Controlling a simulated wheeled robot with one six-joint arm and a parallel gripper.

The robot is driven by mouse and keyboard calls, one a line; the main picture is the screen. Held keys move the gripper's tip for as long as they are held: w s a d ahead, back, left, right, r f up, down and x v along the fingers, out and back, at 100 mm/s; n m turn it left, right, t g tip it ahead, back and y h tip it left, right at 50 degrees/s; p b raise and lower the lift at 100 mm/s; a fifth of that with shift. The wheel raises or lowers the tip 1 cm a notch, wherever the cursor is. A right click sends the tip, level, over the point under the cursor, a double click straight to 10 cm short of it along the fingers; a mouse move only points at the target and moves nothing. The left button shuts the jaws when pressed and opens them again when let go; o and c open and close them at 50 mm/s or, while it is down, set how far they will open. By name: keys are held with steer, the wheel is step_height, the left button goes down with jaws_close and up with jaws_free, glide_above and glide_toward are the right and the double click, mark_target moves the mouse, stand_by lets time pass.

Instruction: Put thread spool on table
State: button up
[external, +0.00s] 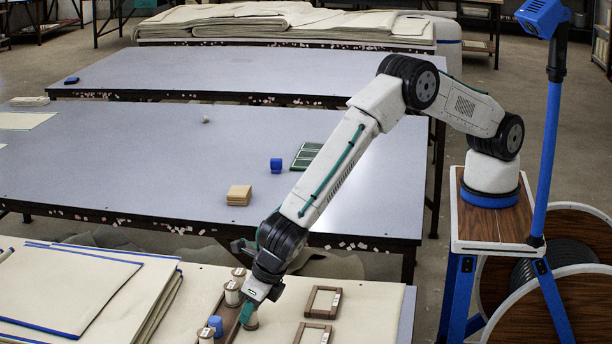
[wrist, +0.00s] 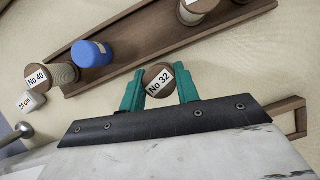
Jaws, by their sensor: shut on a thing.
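My gripper (wrist: 160,90) has teal fingers on both sides of a thread spool labelled No 32 (wrist: 158,79). In the wrist view the held spool appears just outside the near edge of a brown wooden tray (wrist: 128,28). Its height above the surface cannot be told. Other spools are at the tray: one labelled No 40 (wrist: 62,74) and one at the upper right (wrist: 196,12). The grey table (external: 130,150) lies beyond the front cream-covered table (external: 370,305).
A blue cylinder (wrist: 92,54) sits in the tray area. Two brown frames (external: 322,302) (external: 312,334) lie right of my gripper. Stacked cloth (external: 65,290) fills the left. The grey table holds tan blocks (external: 239,195), a blue item (external: 276,165) and a green item (external: 306,156), with clear room leftward.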

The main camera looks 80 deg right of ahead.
steer(key=shift+f, duration=0.2)
steer(key=o, duration=1)
steer(key=v, duration=1.2)
steer(key=shift+r, duration=0.1)
steer(key=shift+r, duration=0.1)
